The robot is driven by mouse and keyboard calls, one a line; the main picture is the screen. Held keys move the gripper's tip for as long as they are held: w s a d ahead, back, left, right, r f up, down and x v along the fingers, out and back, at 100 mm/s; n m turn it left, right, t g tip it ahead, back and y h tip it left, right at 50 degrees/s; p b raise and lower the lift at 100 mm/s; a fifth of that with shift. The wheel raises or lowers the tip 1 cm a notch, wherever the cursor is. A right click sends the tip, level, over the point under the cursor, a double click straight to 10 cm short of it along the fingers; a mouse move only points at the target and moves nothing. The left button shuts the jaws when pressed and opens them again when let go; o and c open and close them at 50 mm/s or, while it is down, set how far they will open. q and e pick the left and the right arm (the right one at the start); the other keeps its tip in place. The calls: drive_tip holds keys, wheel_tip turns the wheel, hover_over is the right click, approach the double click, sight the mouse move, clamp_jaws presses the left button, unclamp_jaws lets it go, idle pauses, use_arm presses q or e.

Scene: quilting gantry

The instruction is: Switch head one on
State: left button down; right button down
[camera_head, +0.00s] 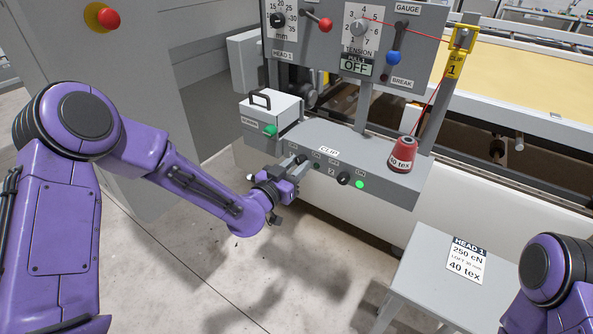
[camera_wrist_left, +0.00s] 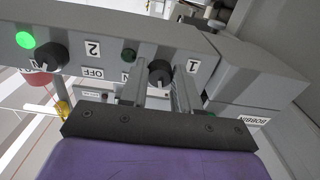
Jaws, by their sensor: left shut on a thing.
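The switch knob for head one (camera_wrist_left: 160,72) is a black rotary knob beside the label 1 on the grey front panel. My left gripper (camera_head: 294,166) reaches the panel's left end. In the left wrist view its two fingers (camera_wrist_left: 160,80) are closed on either side of that knob. In the head view the gripper mostly hides the knob. The lamp for head one (camera_wrist_left: 129,55) is dark green and unlit. The knob for head two (camera_head: 343,178) stands to the right, and its lamp (camera_head: 360,184) glows bright green. My right gripper is out of view.
A red thread cone (camera_head: 402,155) stands on the panel's ledge, its thread running to yellow clip 1 (camera_head: 455,62). A bobbin box (camera_head: 270,112) is at left. Above, a small display (camera_head: 356,68) reads OFF. A stool (camera_head: 420,270) carries the HEAD 1 card (camera_head: 467,260).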

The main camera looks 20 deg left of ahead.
use_arm(q)
drive_tip(key=m+b, duration=0.6)
drive_tip(key=m, duration=0.1)
drive_tip(key=shift+a+f+m, duration=0.1)
drive_tip(key=shift+m, duration=0.2)
drive_tip(key=shift+m+b, duration=0.5)
drive_tip(key=shift+m, duration=0.2)
drive_tip(key=shift+r, duration=0.2)
drive_tip(key=c, duration=0.8)
unclamp_jaws()
